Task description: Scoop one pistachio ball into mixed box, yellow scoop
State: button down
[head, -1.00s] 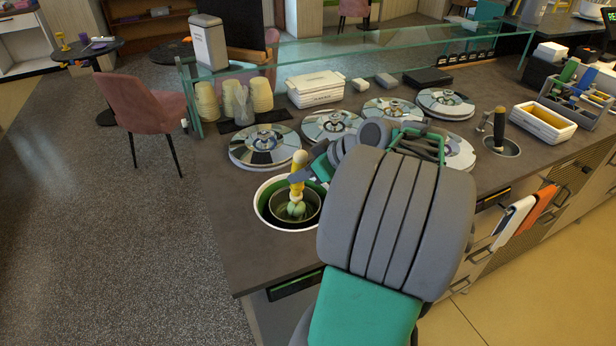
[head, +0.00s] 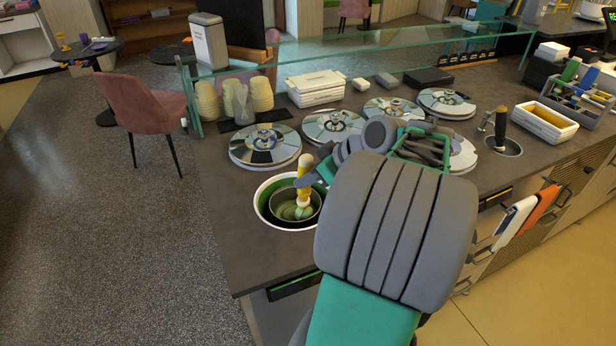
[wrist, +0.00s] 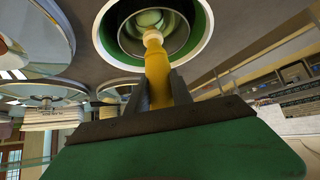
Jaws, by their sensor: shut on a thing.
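My gripper (wrist: 161,88) is shut on the yellow scoop (wrist: 156,72), with one dark finger on each side of its handle. In the head view the yellow scoop (head: 303,185) stands nearly upright over the open well (head: 265,212), its lower end inside. The well has a white rim, a green band and a metal tub with green gelato (head: 289,210) at its bottom. In the wrist view a pale green round shape (wrist: 150,19) shows at the scoop's far end; I cannot tell whether it is a loose ball. I cannot pick out the mixed box for certain.
Mirrored lids (head: 264,146) cover several wells beside and behind the open one. A glass screen (head: 400,47) runs along the back. White boxes (head: 316,86) and yellowish cups (head: 261,94) stand behind the lids. A dark-handled tool (head: 500,128) stands in a round well at right.

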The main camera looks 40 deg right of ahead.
jog(key=w+a+r+g+p, duration=0.1)
jog(key=w+r+p, duration=0.3)
jog(key=r+p, duration=0.5)
notch_tip(320, 180, up, 3)
jog(key=shift+w+a+f+g+h+p, duration=0.1)
jog(key=shift+w+a+g+h+p, duration=0.25)
jog(key=shift+g, duration=0.45)
jog(key=shift+s, duration=0.1)
